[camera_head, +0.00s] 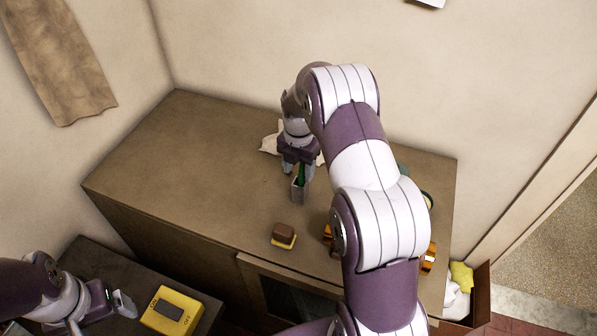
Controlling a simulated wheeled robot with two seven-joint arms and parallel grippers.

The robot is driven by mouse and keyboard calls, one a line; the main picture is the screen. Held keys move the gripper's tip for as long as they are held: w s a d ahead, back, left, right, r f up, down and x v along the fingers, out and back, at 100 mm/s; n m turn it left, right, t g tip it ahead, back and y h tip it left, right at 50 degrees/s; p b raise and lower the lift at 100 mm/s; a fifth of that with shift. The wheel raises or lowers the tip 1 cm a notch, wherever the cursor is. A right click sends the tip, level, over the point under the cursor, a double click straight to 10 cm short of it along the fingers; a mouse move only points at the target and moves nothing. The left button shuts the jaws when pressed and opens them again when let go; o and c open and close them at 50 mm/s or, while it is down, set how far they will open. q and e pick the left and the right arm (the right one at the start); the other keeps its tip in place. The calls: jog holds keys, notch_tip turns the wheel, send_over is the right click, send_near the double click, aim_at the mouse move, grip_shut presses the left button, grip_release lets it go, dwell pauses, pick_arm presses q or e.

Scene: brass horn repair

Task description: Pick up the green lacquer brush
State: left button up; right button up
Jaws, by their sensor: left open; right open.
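The green lacquer brush (301,172) shows as a thin dark green upright shape on the brown bench top, right below my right gripper. Its lower end is in a small grey holder (298,190). My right gripper (295,170) is open and points down, with its fingers close around or beside the brush; I cannot tell whether they touch it. My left gripper (122,312) is open at the lower left, over the low dark table, far from the brush and close to a yellow box.
The yellow box (190,300) lies on the low dark table (100,258). A brown and yellow block (284,235) sits near the bench's front edge. A white cloth (269,143) lies behind my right gripper. Orange items (429,258) lie right, partly behind my arm. The bench's left (170,170) is clear.

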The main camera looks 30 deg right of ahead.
aim_at(300, 171)
jog(key=shift+s, duration=0.1)
jog(key=shift+s+r, duration=0.1)
jog(key=shift+s, duration=0.2)
jog(key=c, duration=0.4)
jog(key=shift+s, duration=0.15)
grip_shut()
jog(key=shift+w, duration=0.25)
jog(key=shift+r, duration=0.15)
notch_tip(300, 171, up, 3)
jog(key=shift+w+d+r+b, duration=0.1)
jog(key=shift+b, duration=1.05)
pick_arm(q)
jog(key=r+p, duration=0.1)
jog(key=p, duration=0.1)
jog(key=s+p, duration=0.1)
jog(key=p, duration=0.1)
jog(key=shift+r, duration=0.4)
pick_arm(e)
notch_tip(300, 171, up, 6)
jog(key=shift+r, duration=0.25)
